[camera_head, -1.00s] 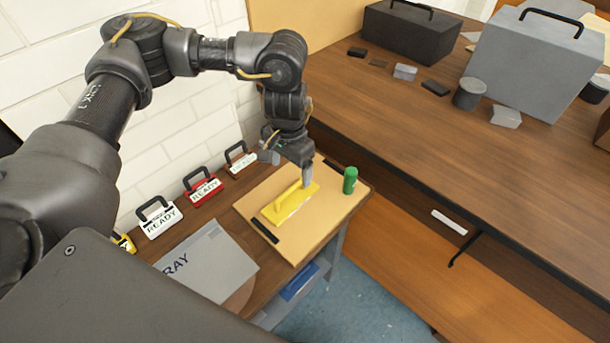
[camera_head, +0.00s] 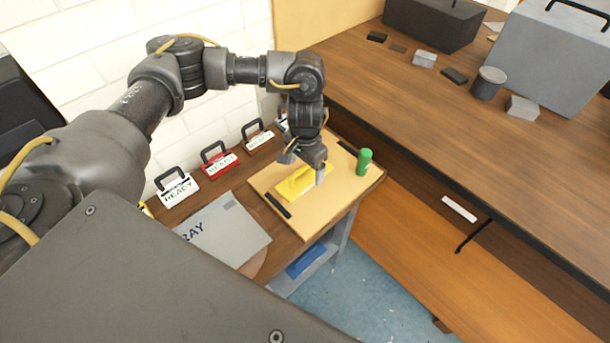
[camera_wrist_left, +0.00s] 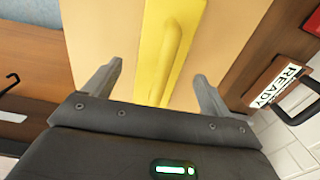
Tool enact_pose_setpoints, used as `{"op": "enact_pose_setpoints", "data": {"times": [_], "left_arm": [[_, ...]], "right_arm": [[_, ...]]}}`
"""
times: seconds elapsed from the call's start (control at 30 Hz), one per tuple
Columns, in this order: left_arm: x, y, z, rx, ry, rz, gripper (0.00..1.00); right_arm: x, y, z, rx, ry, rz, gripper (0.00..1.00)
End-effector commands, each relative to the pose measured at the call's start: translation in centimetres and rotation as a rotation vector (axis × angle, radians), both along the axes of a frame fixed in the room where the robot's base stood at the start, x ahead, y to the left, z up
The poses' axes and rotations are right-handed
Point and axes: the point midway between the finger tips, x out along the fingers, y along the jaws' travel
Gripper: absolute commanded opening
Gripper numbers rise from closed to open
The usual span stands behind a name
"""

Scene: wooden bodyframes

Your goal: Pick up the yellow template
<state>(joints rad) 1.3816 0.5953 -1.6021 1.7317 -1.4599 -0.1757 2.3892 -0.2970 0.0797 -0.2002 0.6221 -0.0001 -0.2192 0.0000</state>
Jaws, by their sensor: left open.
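The yellow template (camera_head: 298,185) is a flat plate with a raised handle. It lies on a tan board (camera_head: 285,220) on the small side table. In the left wrist view the template (camera_wrist_left: 155,60) runs up between the fingers, its handle (camera_wrist_left: 178,50) near the middle. My left gripper (camera_wrist_left: 158,85) is open and empty, its fingers on either side of the template; I cannot tell how far above it they are. In the head view my left gripper (camera_head: 308,175) is over the template's far right end and hides part of it. My right gripper is not in view.
A green cylinder (camera_head: 364,162) stands on the board's right side. Black strips (camera_head: 278,205) lie at the board's edges. Handled READY signs (camera_head: 219,160) line the wall. A grey tray panel (camera_head: 228,228) lies in front. A long wooden bench (camera_head: 430,105) holds boxes.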

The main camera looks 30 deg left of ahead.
Motion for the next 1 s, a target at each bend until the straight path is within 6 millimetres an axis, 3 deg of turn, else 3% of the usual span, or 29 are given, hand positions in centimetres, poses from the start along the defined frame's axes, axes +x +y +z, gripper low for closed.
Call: {"op": "enact_pose_setpoints", "data": {"times": [0.2, 0.47, 0.9, 1.0], "left_arm": [[0.0, 0.0, -2.3, -0.001, 0.000, -0.001, 0.84], [0.0, 0.0, -2.4, 0.000, -0.001, -0.001, 0.82], [0.0, 0.0, -2.4, 0.000, -0.001, -0.001, 0.25], [0.0, 0.0, -2.3, -0.001, -0.003, -0.001, 0.18]], "right_arm": [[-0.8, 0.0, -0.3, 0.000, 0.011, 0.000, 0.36], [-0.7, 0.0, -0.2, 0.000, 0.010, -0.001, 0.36], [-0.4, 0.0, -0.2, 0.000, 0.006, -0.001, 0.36], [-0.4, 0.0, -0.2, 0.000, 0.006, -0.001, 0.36]]}}
